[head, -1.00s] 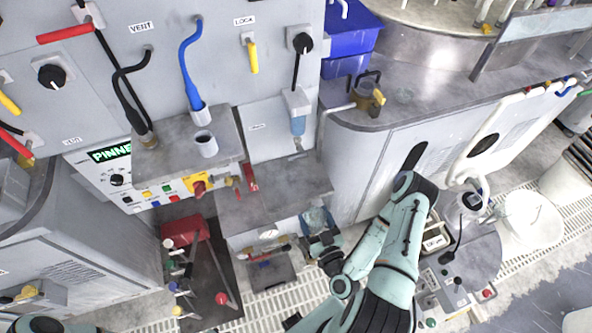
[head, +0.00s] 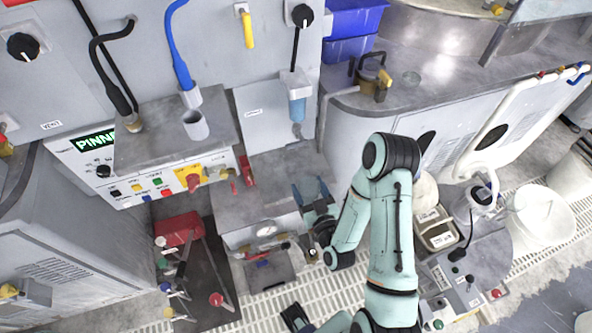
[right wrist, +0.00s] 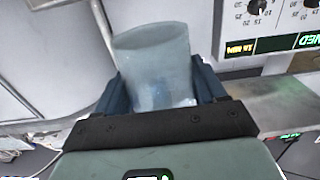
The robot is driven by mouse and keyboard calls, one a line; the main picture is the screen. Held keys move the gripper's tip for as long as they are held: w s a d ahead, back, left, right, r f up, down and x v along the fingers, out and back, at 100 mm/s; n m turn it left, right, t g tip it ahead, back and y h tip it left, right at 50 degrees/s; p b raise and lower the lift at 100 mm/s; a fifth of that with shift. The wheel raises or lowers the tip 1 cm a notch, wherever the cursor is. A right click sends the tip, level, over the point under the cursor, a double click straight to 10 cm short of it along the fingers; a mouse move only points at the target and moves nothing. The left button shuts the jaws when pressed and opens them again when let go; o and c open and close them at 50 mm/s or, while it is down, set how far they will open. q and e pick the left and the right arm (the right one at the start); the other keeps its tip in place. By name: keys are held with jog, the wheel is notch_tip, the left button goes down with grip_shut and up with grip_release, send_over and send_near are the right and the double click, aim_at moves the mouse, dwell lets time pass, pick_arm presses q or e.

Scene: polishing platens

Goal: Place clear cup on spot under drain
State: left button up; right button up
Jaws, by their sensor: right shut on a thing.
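My right gripper (head: 314,193) is shut on the clear cup, at the right edge of the grey metal shelf (head: 258,192). In the right wrist view the frosted, see-through cup (right wrist: 155,62) stands between the two dark blue fingers (right wrist: 160,93), its wide end up. In the head view the cup is hard to tell from the fingers. A drain with a clear blue-tinted bowl (head: 297,108) hangs on the panel above the shelf's back right part, with its outlet pointing down. No mark is clear on the shelf below it.
A grey ledge with a grey cup (head: 195,125) and hoses juts out at the left. A red valve handle (head: 246,171) stands by the shelf's back left. The rounded platen cabinet (head: 372,125) borders the shelf on the right. The shelf's middle is clear.

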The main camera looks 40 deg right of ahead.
aim_at(306, 181)
jog(key=shift+b+x, duration=1.6)
jog(key=shift+b, duration=1.65)
jog(key=x, duration=0.3)
jog(key=p+x, duration=0.1)
jog(key=x, duration=0.2)
jog(key=shift+w+d+r, duration=0.2)
jog(key=shift+w, duration=0.1)
jog(key=shift+w+d, duration=0.15)
jog(key=shift+w, duration=0.4)
jog(key=shift+f, duration=1.8)
jog(key=shift+f+b, duration=0.2)
jog(key=shift+b, duration=0.1)
jog(key=o, duration=1.1)
jog(key=shift+r, duration=0.1)
